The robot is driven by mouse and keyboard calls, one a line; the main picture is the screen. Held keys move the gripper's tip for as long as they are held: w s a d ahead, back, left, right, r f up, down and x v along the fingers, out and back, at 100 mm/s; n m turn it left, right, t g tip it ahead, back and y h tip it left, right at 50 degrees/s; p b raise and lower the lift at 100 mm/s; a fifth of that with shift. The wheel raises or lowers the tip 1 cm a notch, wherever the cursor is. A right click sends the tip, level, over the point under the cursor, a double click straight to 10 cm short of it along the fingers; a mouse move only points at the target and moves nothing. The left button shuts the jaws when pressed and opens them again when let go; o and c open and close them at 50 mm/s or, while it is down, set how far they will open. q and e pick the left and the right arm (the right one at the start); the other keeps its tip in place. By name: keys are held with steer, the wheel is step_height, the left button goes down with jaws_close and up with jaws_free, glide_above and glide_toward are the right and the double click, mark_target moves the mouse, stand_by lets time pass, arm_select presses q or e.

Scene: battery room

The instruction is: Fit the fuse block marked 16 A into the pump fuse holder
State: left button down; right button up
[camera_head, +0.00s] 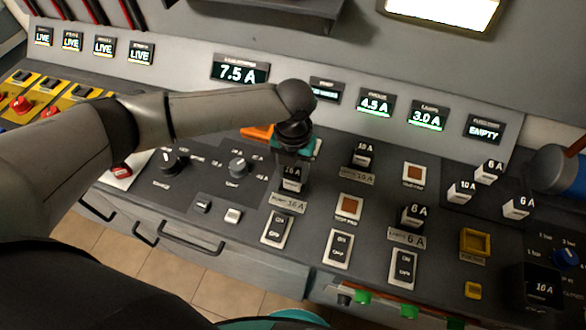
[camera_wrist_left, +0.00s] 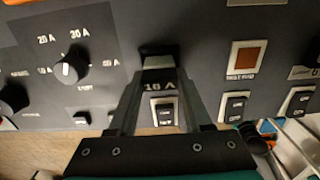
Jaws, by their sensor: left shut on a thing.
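My left gripper (camera_head: 291,160) points down over the panel and is shut on a dark fuse block (camera_head: 291,180), whose white marking appears to read 16 A. The block stands upright just behind the label plate (camera_head: 287,203) that reads 16 A, at the pump fuse holder. The gripper hides most of the holder, and I cannot tell how deep the block sits. In the left wrist view, the fingers (camera_wrist_left: 160,85) reach down on both sides of the label and a dark block top shows between them (camera_wrist_left: 158,60). My right gripper is not in view.
Fitted blocks stand nearby, marked 10 A (camera_head: 363,154) and 6 A (camera_head: 412,215). Loose white-faced blocks (camera_head: 462,191) lie at the right. One display reads EMPTY (camera_head: 484,129).

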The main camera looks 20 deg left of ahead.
mark_target(293, 172)
arm_select(q)
steer(key=shift+f+b, duration=0.35)
steer(key=shift+f, duration=0.3)
steer(key=c, duration=0.6)
jaws_free()
step_height(293, 172, up, 11)
steer(key=p, duration=1.1)
steer(key=shift+r, duration=0.1)
